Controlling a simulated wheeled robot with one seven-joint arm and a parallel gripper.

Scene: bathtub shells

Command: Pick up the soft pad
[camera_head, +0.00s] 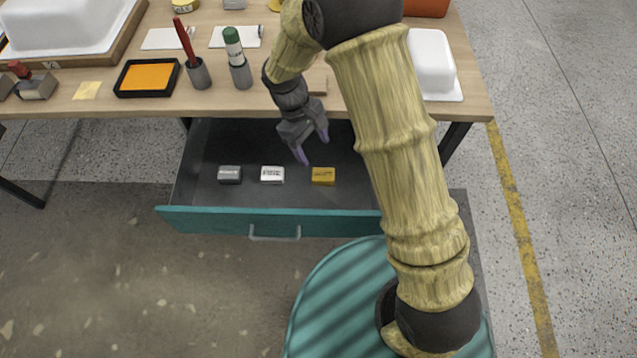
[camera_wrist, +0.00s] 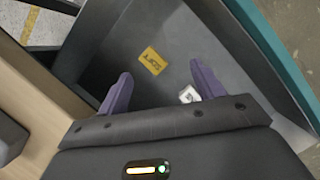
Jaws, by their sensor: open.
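The soft pad (camera_head: 322,176) appears to be the small yellow block in the open drawer, at the right of a row of three. It also shows in the wrist view (camera_wrist: 152,61), with dark lettering that seems to read SOFT. My gripper (camera_head: 313,147) is open and empty above the drawer, a little behind the yellow pad in the head view. In the wrist view its purple fingers (camera_wrist: 160,74) are spread, with the pad beyond the gap between them. Nothing touches the pad.
A white block (camera_head: 272,174) and a grey block (camera_head: 230,174) lie left of the pad. The drawer (camera_head: 200,219) has a teal front and a handle. The table edge overhangs its back. A black tray with an orange surface (camera_head: 147,77) and two holders stand on the table.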

